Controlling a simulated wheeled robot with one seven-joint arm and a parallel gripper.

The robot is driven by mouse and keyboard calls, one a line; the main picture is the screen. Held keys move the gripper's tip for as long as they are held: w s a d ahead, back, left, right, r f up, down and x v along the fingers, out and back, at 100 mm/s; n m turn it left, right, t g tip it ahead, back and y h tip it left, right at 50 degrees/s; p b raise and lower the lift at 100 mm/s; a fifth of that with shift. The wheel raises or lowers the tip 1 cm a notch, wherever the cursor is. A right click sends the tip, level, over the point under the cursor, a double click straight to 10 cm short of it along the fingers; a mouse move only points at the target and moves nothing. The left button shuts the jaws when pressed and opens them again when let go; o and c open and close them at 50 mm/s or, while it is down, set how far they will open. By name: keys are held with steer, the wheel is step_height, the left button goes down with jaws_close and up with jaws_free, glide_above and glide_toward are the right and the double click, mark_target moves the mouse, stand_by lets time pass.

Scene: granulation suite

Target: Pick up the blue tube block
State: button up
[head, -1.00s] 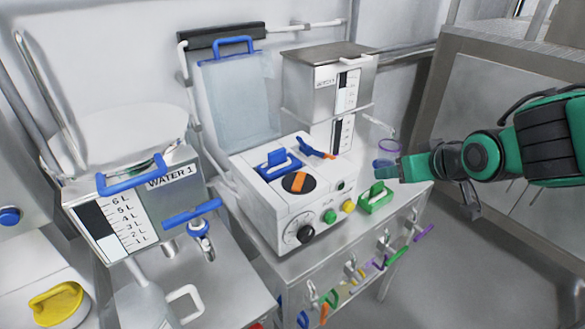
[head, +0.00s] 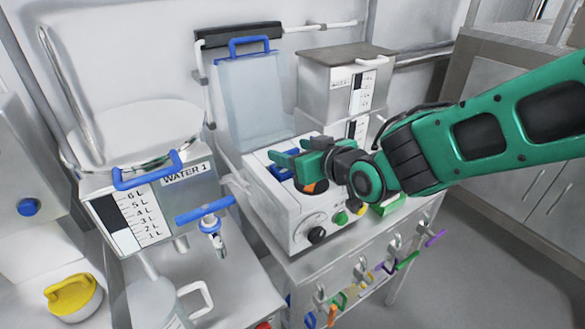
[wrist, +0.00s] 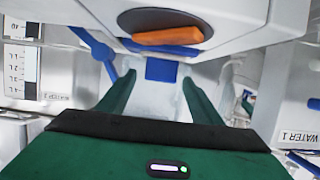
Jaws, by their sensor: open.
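The blue tube block (head: 281,173) is on top of the white machine (head: 262,196), partly hidden by my gripper in the head view. My gripper (head: 284,152) is over the machine top, with its fingers pointing left across the block. In the wrist view, my green fingers (wrist: 160,82) are spread apart. A blue patch (wrist: 162,69), which looks like the block, shows between and beyond the fingertips. I cannot tell whether the fingers touch it.
A dial with an orange knob (wrist: 168,36) is close to my gripper. A blue-handled clear panel (head: 250,100) and a steel container (head: 325,85) stand behind. The WATER 1 tank (head: 190,180) is at left. A green block (head: 388,206) lies at the machine's right.

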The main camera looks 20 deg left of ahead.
steer(key=shift+f+x, duration=0.15)
steer(key=shift+x, duration=1.2)
steer(key=shift+f+x, duration=0.15)
steer(key=shift+x, duration=1.25)
steer(key=shift+d, duration=0.2)
steer(key=shift+r, duration=0.1)
steer(key=c, duration=1.2)
